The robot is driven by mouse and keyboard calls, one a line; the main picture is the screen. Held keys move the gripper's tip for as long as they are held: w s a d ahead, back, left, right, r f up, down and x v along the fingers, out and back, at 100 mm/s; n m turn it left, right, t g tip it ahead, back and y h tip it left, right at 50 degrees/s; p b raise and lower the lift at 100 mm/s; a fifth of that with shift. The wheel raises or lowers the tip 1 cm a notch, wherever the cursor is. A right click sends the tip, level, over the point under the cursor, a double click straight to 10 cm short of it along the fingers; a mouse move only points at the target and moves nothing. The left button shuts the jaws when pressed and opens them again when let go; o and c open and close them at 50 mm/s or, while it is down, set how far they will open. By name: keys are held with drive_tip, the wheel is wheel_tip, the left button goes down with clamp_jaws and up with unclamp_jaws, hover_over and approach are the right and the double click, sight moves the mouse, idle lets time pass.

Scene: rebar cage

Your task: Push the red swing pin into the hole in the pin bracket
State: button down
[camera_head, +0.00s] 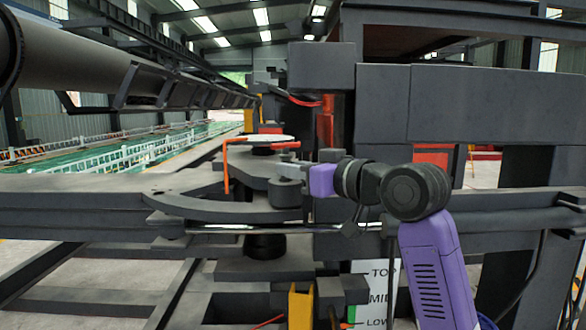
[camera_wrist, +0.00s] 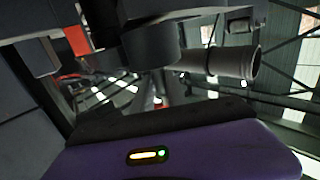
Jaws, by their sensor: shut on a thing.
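The orange-red swing pin (camera_head: 226,167) is a bent rod in the head view. One leg hangs down at the left of the dark grey plate (camera_head: 252,166), and its upper bar runs right, past a white disc. The fingers are shut on the right part of the dark grey plate, near a dark round block (camera_head: 285,192). In the wrist view a dark cylinder (camera_wrist: 150,46) stands before my purple gripper body.
A curved dark beam (camera_head: 215,208) lies below the plate. Large dark blocks (camera_head: 480,105) rise close behind and right of my arm. A long pipe (camera_head: 80,60) runs at the upper left.

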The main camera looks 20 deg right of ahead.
drive_tip(key=shift+f+b, duration=0.4)
drive_tip(key=shift+f, duration=0.35)
drive_tip(key=c, duration=1.3)
unclamp_jaws()
drive_tip(key=shift+f, duration=0.1)
drive_tip(key=shift+o, duration=0.2)
drive_tip(key=shift+f, duration=0.15)
drive_tip(key=b+v, duration=0.2)
drive_tip(key=v, duration=0.6)
drive_tip(key=shift+r, duration=0.2)
